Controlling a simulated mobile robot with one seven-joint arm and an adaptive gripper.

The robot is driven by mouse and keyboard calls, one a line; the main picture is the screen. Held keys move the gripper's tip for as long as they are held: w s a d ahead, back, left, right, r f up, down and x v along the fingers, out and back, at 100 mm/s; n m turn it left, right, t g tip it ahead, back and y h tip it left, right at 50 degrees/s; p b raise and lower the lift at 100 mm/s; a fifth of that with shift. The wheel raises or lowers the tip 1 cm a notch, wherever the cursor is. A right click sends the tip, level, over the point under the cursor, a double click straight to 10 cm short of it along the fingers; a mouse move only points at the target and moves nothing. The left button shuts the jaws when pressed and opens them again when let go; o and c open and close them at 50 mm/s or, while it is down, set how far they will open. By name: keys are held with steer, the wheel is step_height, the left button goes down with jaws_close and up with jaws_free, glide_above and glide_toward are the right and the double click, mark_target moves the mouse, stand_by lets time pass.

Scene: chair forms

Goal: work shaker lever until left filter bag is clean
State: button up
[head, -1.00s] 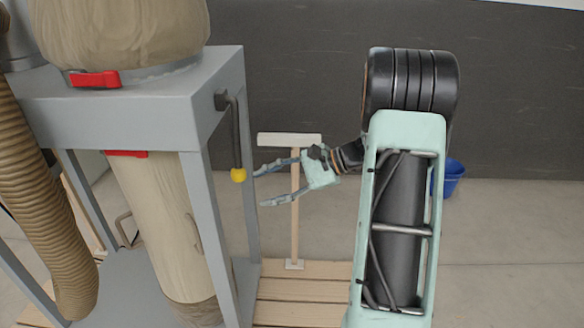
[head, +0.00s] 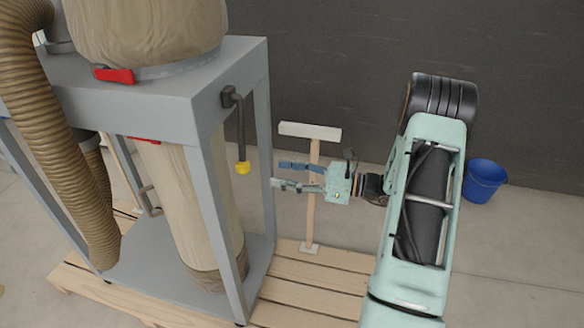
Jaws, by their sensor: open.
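The shaker lever (head: 239,130) is a dark bar hanging from a pivot on the right side of the grey dust collector frame (head: 165,108). It ends in a yellow knob (head: 242,168). My gripper (head: 282,174) is open and empty, to the right of the knob, with its fingers pointing left. A gap shows between the fingertips and the knob. A tan filter bag (head: 145,30) with a red clamp sits on top of the frame. A lower tan bag (head: 185,200) hangs inside the frame. I cannot tell how dusty the bags are.
A wooden T-shaped stand (head: 310,132) rises behind my gripper from the wooden pallet (head: 310,285). A ribbed brown hose (head: 45,130) runs down at the left. A blue bucket (head: 484,182) stands on the floor at right. A dark wall is behind.

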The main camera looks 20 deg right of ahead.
mark_target(249, 168)
steer(key=x, duration=1.2)
steer(key=shift+w+r, duration=0.1)
steer(key=shift+r, duration=0.05)
steer(key=shift+c, duration=0.4)
steer(key=c, duration=0.7)
steer(key=shift+c, duration=0.2)
steer(key=o, duration=0.5)
steer(key=shift+d, duration=0.1)
